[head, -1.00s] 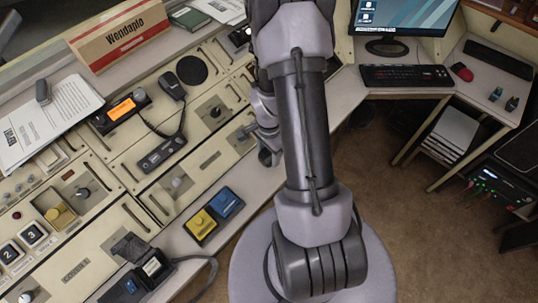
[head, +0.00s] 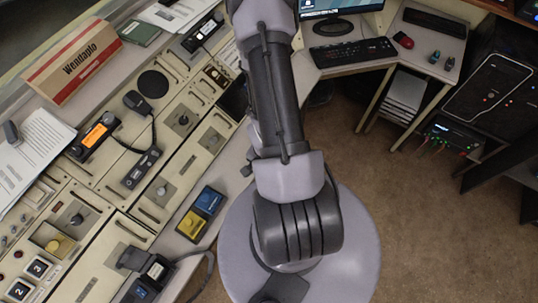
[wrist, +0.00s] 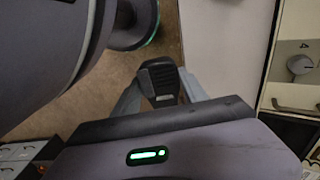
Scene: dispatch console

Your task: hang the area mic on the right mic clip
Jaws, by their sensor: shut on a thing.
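In the wrist view a black handheld mic with a ribbed face (wrist: 158,76) sits between the two grey fingers of my gripper (wrist: 160,88). The gripper is shut on it, above the floor beside a pale console edge. I cannot tell which fitting is the right mic clip.
Brown carpet (head: 400,210) is clear on the right.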

